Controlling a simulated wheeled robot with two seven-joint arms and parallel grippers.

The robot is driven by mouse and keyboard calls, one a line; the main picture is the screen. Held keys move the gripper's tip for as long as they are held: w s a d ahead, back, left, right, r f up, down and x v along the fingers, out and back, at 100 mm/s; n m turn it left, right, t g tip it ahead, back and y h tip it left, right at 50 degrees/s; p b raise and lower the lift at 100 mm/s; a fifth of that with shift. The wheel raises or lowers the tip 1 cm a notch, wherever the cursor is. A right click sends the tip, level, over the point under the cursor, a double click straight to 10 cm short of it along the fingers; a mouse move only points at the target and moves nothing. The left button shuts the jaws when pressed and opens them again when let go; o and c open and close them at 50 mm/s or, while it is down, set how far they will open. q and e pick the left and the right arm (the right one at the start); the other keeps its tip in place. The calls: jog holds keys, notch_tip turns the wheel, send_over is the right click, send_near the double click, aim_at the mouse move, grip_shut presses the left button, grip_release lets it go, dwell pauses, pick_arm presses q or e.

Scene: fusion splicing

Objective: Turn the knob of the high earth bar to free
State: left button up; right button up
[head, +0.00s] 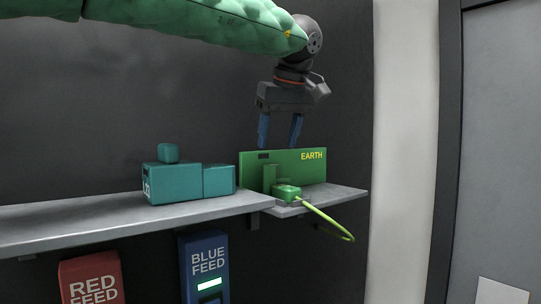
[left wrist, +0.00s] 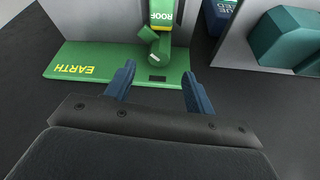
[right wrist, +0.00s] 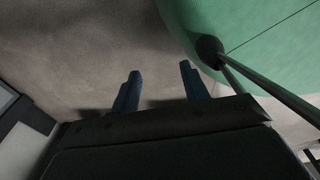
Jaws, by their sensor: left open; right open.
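The green earth board (head: 314,168) stands upright at the back of a small grey shelf, with yellow EARTH lettering. In front of it sits a green block with a knob (head: 269,178) and a green plug (head: 287,191) with a yellow-green cable. In the left wrist view the knob (left wrist: 158,47) shows beside a green part marked ROOF. My left gripper (head: 279,145) points down just above the board's top edge, open and empty, with blue fingers. It also shows in the left wrist view (left wrist: 157,85), apart from the knob. My right gripper (right wrist: 158,85) is open and empty over a plain grey surface.
A teal device (head: 172,183) sits on the longer grey shelf (head: 100,225) to the left. Below hang a red RED FEED box (head: 92,282) and a blue BLUE FEED box (head: 205,262). The cable (head: 325,219) loops past the small shelf's front edge.

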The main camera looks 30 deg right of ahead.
aim_at(272, 166)
pick_arm(q)
jog(key=p+x, duration=0.2)
jog(key=x, duration=0.3)
jog(key=shift+w+f+p, duration=0.1)
jog(key=shift+f+p, duration=0.25)
jog(key=shift+p, duration=0.05)
jog(key=shift+w+d+f, duration=0.1)
jog(key=shift+w+f, duration=0.05)
jog(key=shift+f, duration=0.3)
pick_arm(e)
jog(key=s+d, duration=0.1)
jog(key=s, duration=0.6)
jog(key=shift+s+d+r+g, duration=0.15)
jog(key=shift+d+r+g, duration=0.1)
jog(key=shift+g, duration=0.05)
pick_arm(q)
jog(key=shift+c, duration=0.2)
jog(key=c, duration=0.9)
pick_arm(e)
jog(key=shift+a, duration=0.1)
